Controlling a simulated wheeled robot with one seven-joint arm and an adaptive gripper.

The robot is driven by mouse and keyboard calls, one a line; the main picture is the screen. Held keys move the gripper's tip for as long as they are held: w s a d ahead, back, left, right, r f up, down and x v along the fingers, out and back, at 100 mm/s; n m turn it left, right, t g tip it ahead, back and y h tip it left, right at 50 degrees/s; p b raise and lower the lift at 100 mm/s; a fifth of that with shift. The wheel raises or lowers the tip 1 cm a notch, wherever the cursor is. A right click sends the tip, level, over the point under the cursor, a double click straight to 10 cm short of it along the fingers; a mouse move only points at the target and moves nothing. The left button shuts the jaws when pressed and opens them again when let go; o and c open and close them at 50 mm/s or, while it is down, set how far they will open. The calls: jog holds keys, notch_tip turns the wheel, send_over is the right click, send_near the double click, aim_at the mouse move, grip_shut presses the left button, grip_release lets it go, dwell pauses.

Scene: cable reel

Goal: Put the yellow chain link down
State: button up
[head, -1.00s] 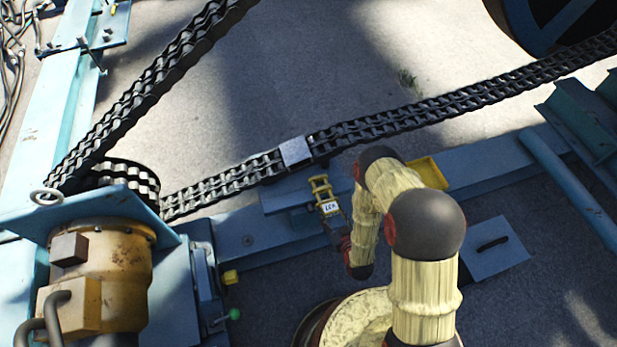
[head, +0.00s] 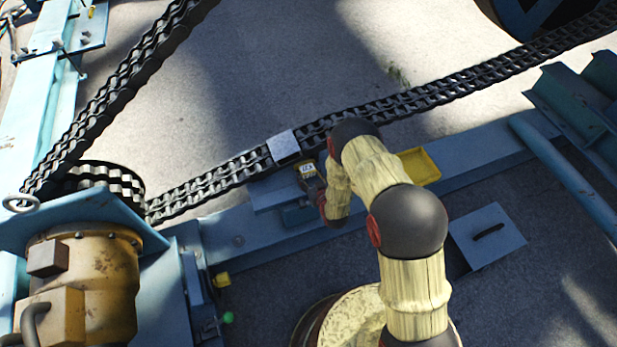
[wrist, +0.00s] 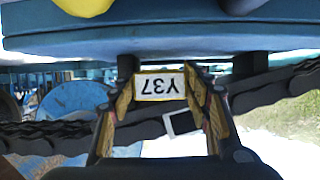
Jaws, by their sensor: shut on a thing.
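The yellow chain link shows in the wrist view as a yellow-edged plate (wrist: 160,87) with a white "Y37" label, upside down. My gripper (wrist: 159,100) is shut on it, one finger at each side. In the head view the link's label (head: 308,170) shows small at the end of my arm, just below the pale block on the long chain. My gripper (head: 313,183) there is partly hidden by my wrist. I cannot tell whether the link touches anything beneath it.
A black double chain (head: 400,107) crosses behind my gripper, with a pale metal block (head: 283,147) on it. A yellow tray (head: 420,166) is right of my arm on the blue beam (head: 470,163). A rusty yellow motor (head: 90,275) stands at the left.

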jog(key=shift+w+f+b, duration=0.25)
jog(key=shift+f+b, duration=0.25)
jog(key=shift+f, duration=0.3)
jog(key=shift+a+r, duration=0.1)
jog(key=shift+f, duration=0.2)
jog(key=shift+s+f, duration=0.15)
jog(key=shift+f, duration=0.2)
